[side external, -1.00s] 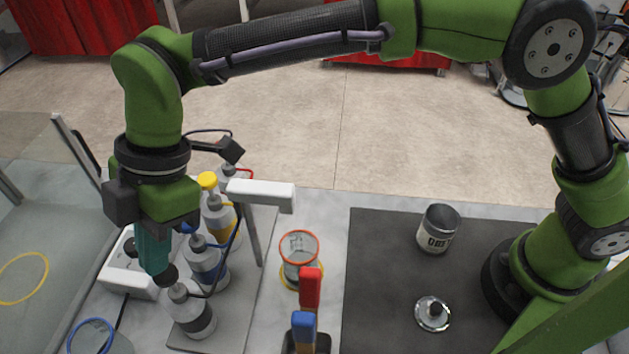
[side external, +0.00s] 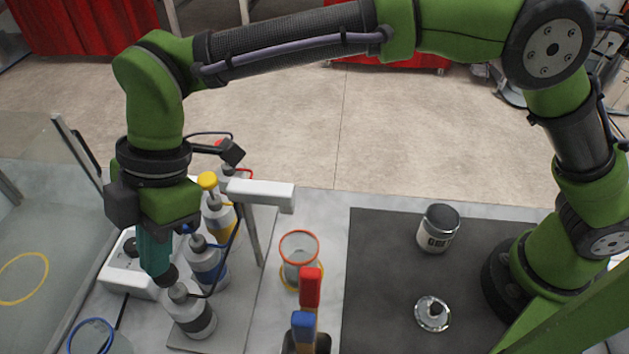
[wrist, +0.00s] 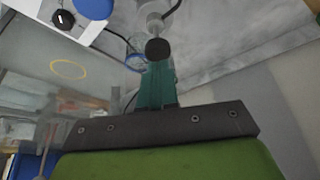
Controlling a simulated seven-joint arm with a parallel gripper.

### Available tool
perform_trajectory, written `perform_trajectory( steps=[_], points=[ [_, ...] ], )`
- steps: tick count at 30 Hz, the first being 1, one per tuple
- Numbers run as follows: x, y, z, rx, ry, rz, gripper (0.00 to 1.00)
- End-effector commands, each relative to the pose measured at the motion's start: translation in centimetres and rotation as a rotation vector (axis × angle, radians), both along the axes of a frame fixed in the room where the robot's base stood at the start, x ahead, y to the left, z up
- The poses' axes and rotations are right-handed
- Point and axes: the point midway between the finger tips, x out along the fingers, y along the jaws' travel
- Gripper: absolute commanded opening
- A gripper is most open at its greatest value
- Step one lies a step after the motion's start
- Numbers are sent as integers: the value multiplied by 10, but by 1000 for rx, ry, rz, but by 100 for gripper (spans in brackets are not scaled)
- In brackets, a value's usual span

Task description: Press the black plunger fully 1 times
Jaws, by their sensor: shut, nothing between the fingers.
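The black plunger (side external: 168,275) tops the front grey-and-white bottle (side external: 194,314), whose black tube runs off to the right. In the wrist view the plunger shows as a round black knob (wrist: 157,49) straight beyond my fingertips. My gripper (side external: 160,268) has teal fingers, shut and empty, pointing down with their tips at the plunger's top. They appear to touch it in both views. The fingers cover part of the knob, and how far the plunger is down I cannot tell exactly.
Bottles with blue (side external: 187,230) and yellow (side external: 207,180) plungers stand behind, on the same plate. A white box (side external: 125,270) is at left. An orange-rimmed beaker (side external: 299,258) and a red-and-blue-handled holder (side external: 305,325) stand right. A can (side external: 438,232) stands on the dark mat (side external: 385,285).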

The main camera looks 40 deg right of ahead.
Motion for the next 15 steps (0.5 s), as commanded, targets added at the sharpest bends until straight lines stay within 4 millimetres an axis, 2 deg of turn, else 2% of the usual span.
perform_trajectory(
  steps=[15],
  points=[
    [0, 0, -20, -2, 2, 0, 0]
  ],
)
